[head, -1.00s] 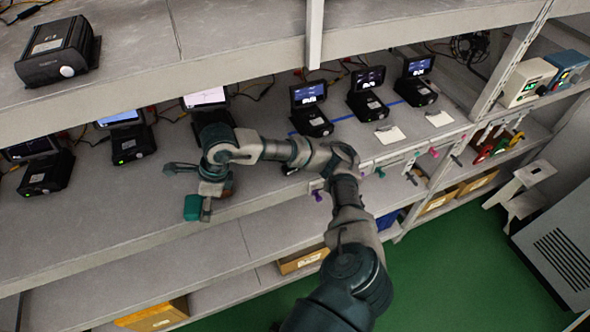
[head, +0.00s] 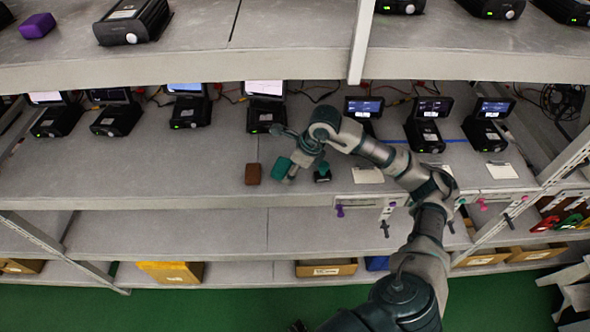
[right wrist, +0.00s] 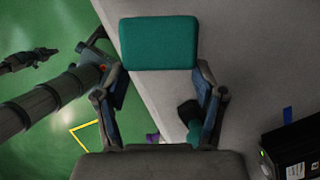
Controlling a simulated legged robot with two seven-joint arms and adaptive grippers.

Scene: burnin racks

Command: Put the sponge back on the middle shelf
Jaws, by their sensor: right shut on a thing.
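A teal block, sponge-like (head: 281,168), is held in my right gripper (head: 291,166), just above or at the front part of the middle shelf (head: 150,180). Whether it touches the shelf I cannot tell. In the right wrist view the teal block (right wrist: 160,43) sits between the fingertips of my right gripper (right wrist: 161,75), with the shelf edge below it. A brown block (head: 253,173) lies on the middle shelf just left of the teal one. My left gripper does not show in the head view.
A small dark item with a teal top (head: 322,173) stands right of the gripper. Devices with screens (head: 264,105) line the back of the middle shelf. White cards (head: 368,175) lie right. A purple block (head: 37,25) is on the upper shelf. The middle shelf's left front is clear.

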